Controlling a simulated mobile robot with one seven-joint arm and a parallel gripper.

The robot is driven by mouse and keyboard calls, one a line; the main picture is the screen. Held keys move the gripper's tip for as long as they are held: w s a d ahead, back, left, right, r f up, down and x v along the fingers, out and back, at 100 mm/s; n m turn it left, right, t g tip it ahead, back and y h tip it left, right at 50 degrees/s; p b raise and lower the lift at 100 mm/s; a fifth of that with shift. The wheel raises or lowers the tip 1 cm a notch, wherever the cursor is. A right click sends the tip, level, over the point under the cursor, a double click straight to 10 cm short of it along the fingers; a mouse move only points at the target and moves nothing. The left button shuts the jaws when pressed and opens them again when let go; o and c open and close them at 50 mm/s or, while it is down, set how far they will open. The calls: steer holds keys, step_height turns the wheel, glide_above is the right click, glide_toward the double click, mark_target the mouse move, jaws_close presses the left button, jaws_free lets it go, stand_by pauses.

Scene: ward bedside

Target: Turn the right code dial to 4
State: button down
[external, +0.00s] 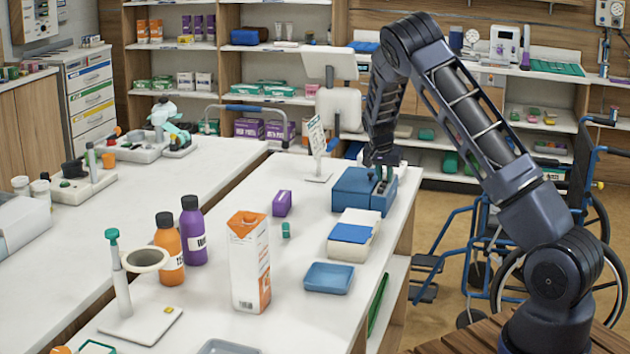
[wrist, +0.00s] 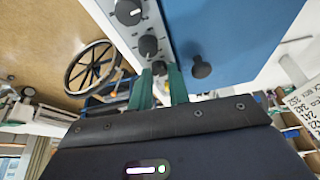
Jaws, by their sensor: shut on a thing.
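The blue lock box (external: 350,190) stands near the right edge of the white counter; its blue face (wrist: 235,35) fills the upper wrist view. A pale panel on it carries three dark code dials in a row. One end dial (wrist: 128,12) and the middle dial (wrist: 148,45) are free, each with a light mark. My gripper (external: 383,175) points down at the box. In the wrist view, its green fingers (wrist: 160,74) are closed around the other end dial (wrist: 160,67). Its number is hidden. A round black knob (wrist: 202,68) sits beside the fingers.
A purple box (external: 282,203) and a sign stand (external: 317,150) are left of the lock box. A wheelchair (external: 480,240) stands right of the counter.

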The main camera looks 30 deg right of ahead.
steer(key=m, duration=0.1)
steer(key=m+g, duration=0.1)
steer(key=m, duration=0.1)
steer(key=shift+w+a+m+h, duration=0.1)
steer(key=shift+w+m+h, duration=0.1)
steer(key=shift+m+h, duration=0.1)
steer(key=shift+w+m+g, duration=0.15)
steer(key=shift+m+g, duration=0.65)
steer(key=shift+m, duration=1.1)
steer(key=c, duration=1.6)
jaws_free()
steer(key=shift+f, duration=0.1)
steer(key=v, duration=1.1)
steer(key=shift+a+f, duration=0.15)
